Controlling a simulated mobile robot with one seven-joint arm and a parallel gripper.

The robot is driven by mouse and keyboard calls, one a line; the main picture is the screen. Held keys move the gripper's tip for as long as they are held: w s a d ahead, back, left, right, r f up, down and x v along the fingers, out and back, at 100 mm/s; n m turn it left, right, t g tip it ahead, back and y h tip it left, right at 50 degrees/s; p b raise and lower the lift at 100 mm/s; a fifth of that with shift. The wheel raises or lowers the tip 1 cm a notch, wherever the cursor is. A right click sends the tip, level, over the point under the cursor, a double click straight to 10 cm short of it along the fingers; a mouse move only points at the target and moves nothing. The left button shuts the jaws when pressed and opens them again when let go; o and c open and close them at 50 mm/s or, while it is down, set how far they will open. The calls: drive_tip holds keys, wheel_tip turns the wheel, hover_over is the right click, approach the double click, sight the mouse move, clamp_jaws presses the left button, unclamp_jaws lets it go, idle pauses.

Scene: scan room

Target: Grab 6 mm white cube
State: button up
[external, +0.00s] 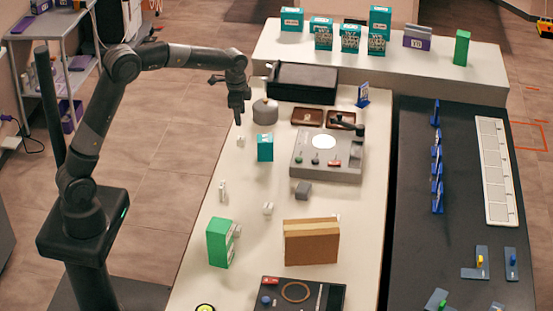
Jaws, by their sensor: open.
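My gripper (238,121) points down above the left edge of the white table and is open. A small white block (240,141) lies on the table just below the fingertips, apart from them as far as I can see. A second white block (267,208) lies nearer the front, and a white upright piece (222,190) stands to its left. All are too small here to tell which is the 6 mm cube. I see nothing between the jaws, though they are tiny in this view.
A grey round weight (265,112) and a teal box (265,148) stand close to the gripper's right. A grey device (328,168), a brown box (311,244) and a green box (219,243) stand on the white table (200,275).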

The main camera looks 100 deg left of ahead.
drive_tip(key=s+a+f, duration=0.3)
drive_tip(key=a+f, duration=0.4)
drive_tip(key=a, duration=0.2)
hover_over(241, 138)
drive_tip(key=shift+g+h, duration=0.3)
drive_tip(key=f, duration=0.5)
drive_tip(key=shift+s+d+f, duration=0.2)
drive_tip(key=shift+s+f, duration=0.05)
drive_tip(key=shift+f, duration=0.05)
drive_tip(key=shift+w+a+f, duration=0.1)
drive_tip(key=shift+a+f, duration=0.05)
drive_tip(key=shift+f, duration=1.15)
drive_tip(key=shift+w+a+f, duration=0.1)
drive_tip(key=shift+a+f, duration=0.05)
drive_tip(key=shift+f, duration=1.15)
drive_tip(key=shift+c, duration=0.5)
drive_tip(key=c, duration=0.9)
